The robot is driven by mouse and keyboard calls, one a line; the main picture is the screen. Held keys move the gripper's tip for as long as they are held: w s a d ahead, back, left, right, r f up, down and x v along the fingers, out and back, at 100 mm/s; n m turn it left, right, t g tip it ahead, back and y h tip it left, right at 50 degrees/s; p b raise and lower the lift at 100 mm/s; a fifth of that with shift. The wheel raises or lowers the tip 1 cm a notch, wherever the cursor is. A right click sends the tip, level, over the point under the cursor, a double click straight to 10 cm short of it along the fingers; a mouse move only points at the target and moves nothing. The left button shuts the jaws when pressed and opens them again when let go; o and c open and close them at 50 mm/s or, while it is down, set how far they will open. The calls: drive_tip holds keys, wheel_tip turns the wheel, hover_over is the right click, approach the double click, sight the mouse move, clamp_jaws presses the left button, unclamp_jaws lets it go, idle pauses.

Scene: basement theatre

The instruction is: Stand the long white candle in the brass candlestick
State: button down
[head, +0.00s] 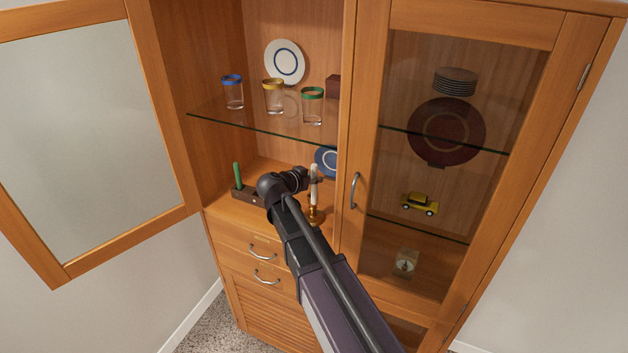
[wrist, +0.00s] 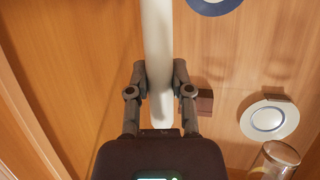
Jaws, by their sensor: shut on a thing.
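The long white candle (head: 314,172) stands upright, or nearly so, in my gripper (head: 314,181) inside the open left side of the cabinet. In the wrist view the candle (wrist: 157,40) runs between the two fingers of my gripper (wrist: 160,72), which are shut on it. The brass candlestick (head: 315,217) stands on the cabinet floor near its front edge, directly below the candle in the head view. The candle's lower end appears at the candlestick's top; I cannot tell whether it is in the socket or just above it. The candlestick does not show in the wrist view.
A green candle (head: 237,175) stands in a dark wooden holder (head: 246,195) to the left. A blue plate (head: 326,161) stands behind. A glass shelf (head: 260,125) above carries several glasses, a white plate (head: 285,62) and a dark red box (head: 332,87). The right door (head: 364,120) is shut.

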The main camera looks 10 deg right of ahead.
drive_tip(key=w, duration=0.4)
drive_tip(key=shift+d+f, duration=0.2)
drive_tip(key=shift+d, duration=0.05)
drive_tip(key=shift+w+f+b, duration=0.35)
drive_tip(key=shift+f+b, duration=0.6)
drive_tip(key=shift+b, duration=0.05)
drive_tip(key=shift+w+f+b, duration=0.3)
drive_tip(key=shift+f+b, duration=0.6)
drive_tip(key=shift+b, duration=0.05)
drive_tip(key=shift+f, duration=0.15)
drive_tip(key=c, duration=0.5)
unclamp_jaws()
drive_tip(key=shift+r, duration=0.2)
